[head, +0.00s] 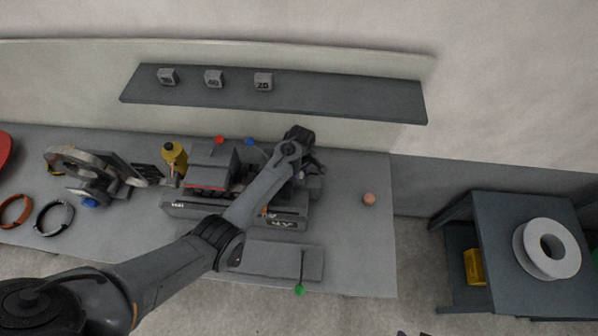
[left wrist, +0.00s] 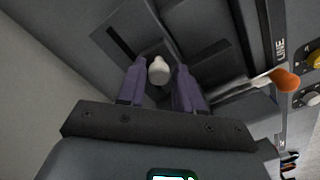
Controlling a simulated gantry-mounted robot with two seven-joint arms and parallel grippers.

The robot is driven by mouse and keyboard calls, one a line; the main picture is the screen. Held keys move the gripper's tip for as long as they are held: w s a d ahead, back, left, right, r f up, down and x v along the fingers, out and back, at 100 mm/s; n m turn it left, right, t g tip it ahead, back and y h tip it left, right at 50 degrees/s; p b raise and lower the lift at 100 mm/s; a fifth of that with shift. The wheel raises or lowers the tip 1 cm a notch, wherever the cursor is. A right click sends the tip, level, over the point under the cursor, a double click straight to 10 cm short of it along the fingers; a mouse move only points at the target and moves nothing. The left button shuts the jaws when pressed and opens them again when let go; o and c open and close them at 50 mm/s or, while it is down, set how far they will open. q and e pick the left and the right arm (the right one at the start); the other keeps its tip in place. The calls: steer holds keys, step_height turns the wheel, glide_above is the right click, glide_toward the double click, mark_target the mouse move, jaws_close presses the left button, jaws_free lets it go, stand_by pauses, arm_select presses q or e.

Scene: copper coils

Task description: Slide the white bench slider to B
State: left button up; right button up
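The white slider knob (left wrist: 158,70) shows in the left wrist view, beside a dark slot in a grey recessed panel (left wrist: 205,55). My left gripper (left wrist: 159,80) is open, with its two purple fingers on either side of the knob. Narrow gaps seem to show beside the knob, and I cannot tell whether either finger touches it. In the head view my left gripper (head: 308,165) is over the right end of the bench equipment (head: 285,222), and my arm hides the slider there. No letter B is readable. My right gripper is not in view.
An orange-tipped lever (left wrist: 284,80) stands to the right of my fingers in the left wrist view. A small orange ball (head: 369,199) lies at right.

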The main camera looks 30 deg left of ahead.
arm_select(q)
steer(key=shift+o, duration=1.1)
steer(key=shift+r, duration=0.15)
step_height(320, 180, up, 11)
steer(key=shift+f+b, duration=0.2)
steer(key=shift+b, duration=0.25)
steer(key=s+f+m+t+p, duration=0.25)
steer(key=s+m, duration=0.55)
steer(key=s, duration=0.7)
steer(key=s+d+r+m, duration=0.2)
steer(key=s+r+m, duration=0.1)
steer(key=s, duration=0.5)
steer(key=s+d+r+m+t, duration=0.1)
steer(key=s+r+m, duration=0.3)
steer(key=s, duration=0.4)
steer(key=shift+d+m, duration=0.4)
steer(key=shift+m, duration=0.1)
